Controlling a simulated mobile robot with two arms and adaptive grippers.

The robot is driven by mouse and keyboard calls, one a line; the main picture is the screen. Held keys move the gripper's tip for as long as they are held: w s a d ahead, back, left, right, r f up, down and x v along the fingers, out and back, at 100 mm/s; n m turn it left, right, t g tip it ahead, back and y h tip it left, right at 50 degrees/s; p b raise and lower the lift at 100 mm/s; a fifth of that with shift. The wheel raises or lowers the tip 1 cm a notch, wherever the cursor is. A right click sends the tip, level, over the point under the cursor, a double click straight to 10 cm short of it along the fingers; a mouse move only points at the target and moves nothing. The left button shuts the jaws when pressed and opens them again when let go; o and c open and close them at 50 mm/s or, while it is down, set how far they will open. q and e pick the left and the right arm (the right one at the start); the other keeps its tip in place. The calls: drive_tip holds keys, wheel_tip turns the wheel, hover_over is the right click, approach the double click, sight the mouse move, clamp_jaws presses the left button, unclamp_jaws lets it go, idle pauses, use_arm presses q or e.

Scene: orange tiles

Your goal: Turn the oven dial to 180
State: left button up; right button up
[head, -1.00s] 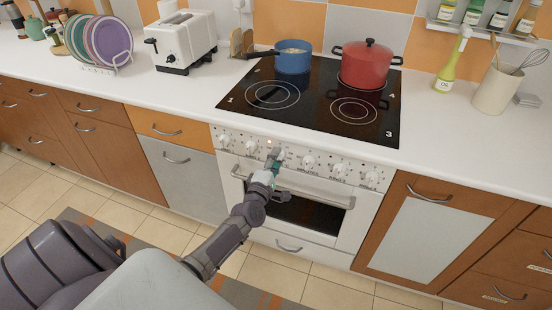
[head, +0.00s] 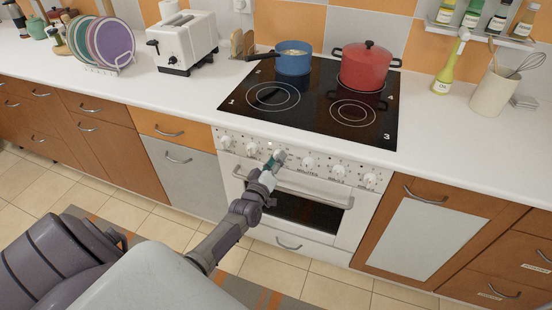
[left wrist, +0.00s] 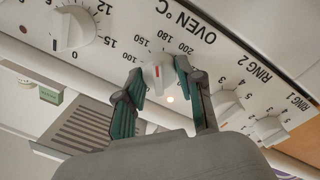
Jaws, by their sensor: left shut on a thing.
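The oven dial (left wrist: 158,77) is a white knob with a red mark, under the printed words OVEN °C in the left wrist view. Numbers 150, 180 and 200 are printed around it, upside down in that picture. The red mark points up toward the 180 area; I cannot tell whether it lines up exactly. My left gripper (left wrist: 160,84) has its two teal-padded fingers on either side of the dial, shut on it. In the head view my left gripper (head: 274,161) is at the oven's (head: 346,229) control panel and hides most of the dial. My right gripper is not visible.
Other knobs (head: 309,164) line the panel on both sides of the dial. The oven door handle (head: 300,195) runs just below. A blue pan (head: 293,61) and a red pot (head: 366,68) stand on the hob (head: 308,112) above.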

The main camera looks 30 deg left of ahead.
use_arm(q)
drive_tip(key=shift+f+m+p, duration=0.15)
drive_tip(key=shift+m+p, duration=0.15)
drive_tip(key=shift+m, duration=0.9)
drive_tip(key=shift+d, duration=0.1)
drive_tip(key=o, duration=1.2)
drive_tip(key=shift+c, duration=0.2)
drive_tip(key=s+d, duration=0.2)
drive_tip(key=s, duration=1)
drive_tip(key=shift+f, duration=0.1)
